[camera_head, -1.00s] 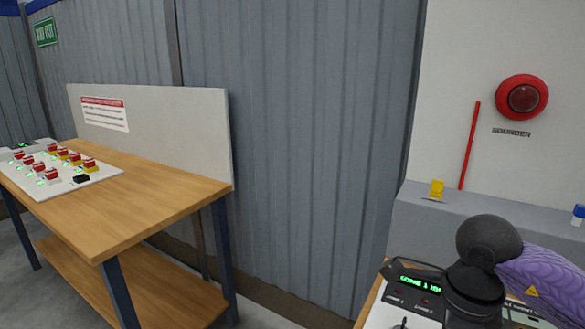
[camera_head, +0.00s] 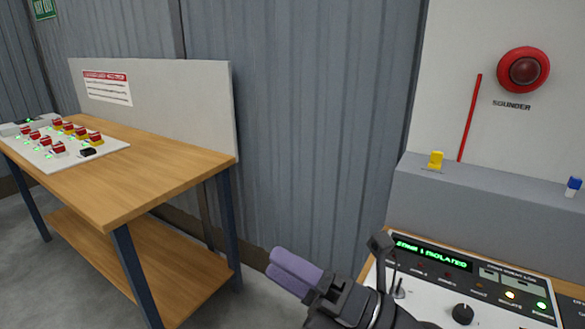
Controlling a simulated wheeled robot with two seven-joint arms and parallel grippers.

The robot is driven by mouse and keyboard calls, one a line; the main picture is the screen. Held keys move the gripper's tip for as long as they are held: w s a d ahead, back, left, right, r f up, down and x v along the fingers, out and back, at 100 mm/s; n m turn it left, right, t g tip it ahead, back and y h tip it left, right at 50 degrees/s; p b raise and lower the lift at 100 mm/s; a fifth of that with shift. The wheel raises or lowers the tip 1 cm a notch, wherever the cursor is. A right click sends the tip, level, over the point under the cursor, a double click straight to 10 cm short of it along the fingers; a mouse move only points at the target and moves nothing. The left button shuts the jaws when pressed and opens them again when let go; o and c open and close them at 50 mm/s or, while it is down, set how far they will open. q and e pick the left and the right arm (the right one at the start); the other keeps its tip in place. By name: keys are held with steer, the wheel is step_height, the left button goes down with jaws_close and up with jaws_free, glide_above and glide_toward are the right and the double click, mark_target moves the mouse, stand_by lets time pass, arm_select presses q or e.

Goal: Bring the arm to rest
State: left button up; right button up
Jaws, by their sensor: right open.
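My right gripper (camera_head: 285,268) shows at the bottom centre, with purple fingers pointing to the upper left and a black body behind them. It is open, and nothing shows between the fingers. It appears in front of the wall and floor gap, left of the control panel (camera_head: 462,312), touching nothing that I can see. My wrist hides the panel's lower left part. The panel display (camera_head: 432,253) reads "ZONE 1 ISOLATED" in green. My left gripper is not in view.
A wooden workbench (camera_head: 165,165) with a board of red and yellow switches (camera_head: 48,160) stands at the left. A grey ledge (camera_head: 480,195) behind the panel bears a yellow part (camera_head: 436,160) and a blue-topped part (camera_head: 573,187). A red sounder (camera_head: 523,70) is on the wall.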

steer(key=w+d+f+m+t+h, duration=0.25)
steer(key=d+m+t+h, duration=0.45)
steer(key=m+t, duration=0.6)
steer(key=d+f+m+g+h, duration=0.65)
steer(key=f+m+h, duration=0.6)
steer(key=m, duration=0.25)
steer(key=s+d+f+m+g, duration=0.1)
steer(key=s+f+m+g, duration=0.2)
steer(key=s+f+g, duration=0.45)
steer(key=s+d+f+m+g, duration=0.1)
steer(key=s+f+m+g, duration=0.3)
steer(key=s, duration=0.7)
steer(key=s+f+n+g, duration=0.1)
steer(key=s+f+g, duration=0.15)
steer(key=f, duration=1.65)
steer(key=s+d+f+h, duration=0.1)
steer(key=s+d+f, duration=0.2)
steer(key=s+f, duration=0.7)
steer(key=s, duration=0.4)
steer(key=shift+f+n+g, duration=0.3)
steer(key=shift+g, duration=0.05)
